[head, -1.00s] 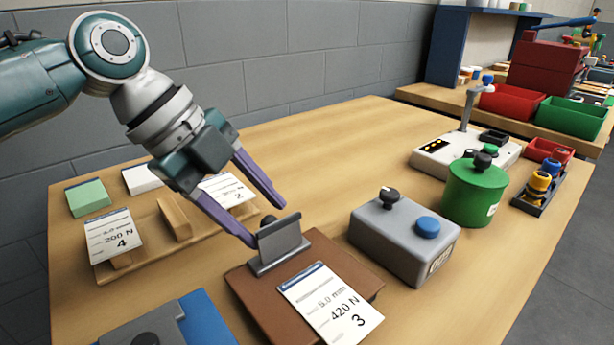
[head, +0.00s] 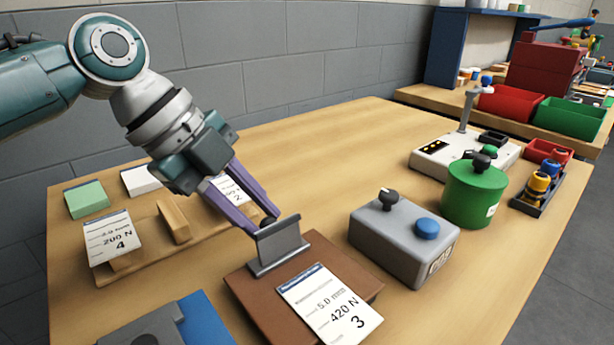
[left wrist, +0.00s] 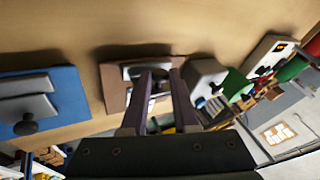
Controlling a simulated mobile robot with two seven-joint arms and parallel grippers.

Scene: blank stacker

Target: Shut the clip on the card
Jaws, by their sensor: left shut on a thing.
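The grey metal clip (head: 280,248) stands with its plate raised on the brown board (head: 250,295). The white card (head: 332,305), marked 420 N and 3, lies on the board in front of the clip, its top edge close to the clip's base. My left gripper (head: 262,226) is shut on the clip's dark knob behind the raised plate; the fingers and plate hide the knob. In the left wrist view the fingertips (left wrist: 163,73) meet at the clip over the brown board (left wrist: 112,88). My right gripper is not in view.
A grey box (head: 400,245) with a black knob and blue button stands right of the board. A green canister (head: 472,195) is beyond it. A blue board (head: 205,320) lies at front left, and a wooden rack with cards (head: 112,238) behind it.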

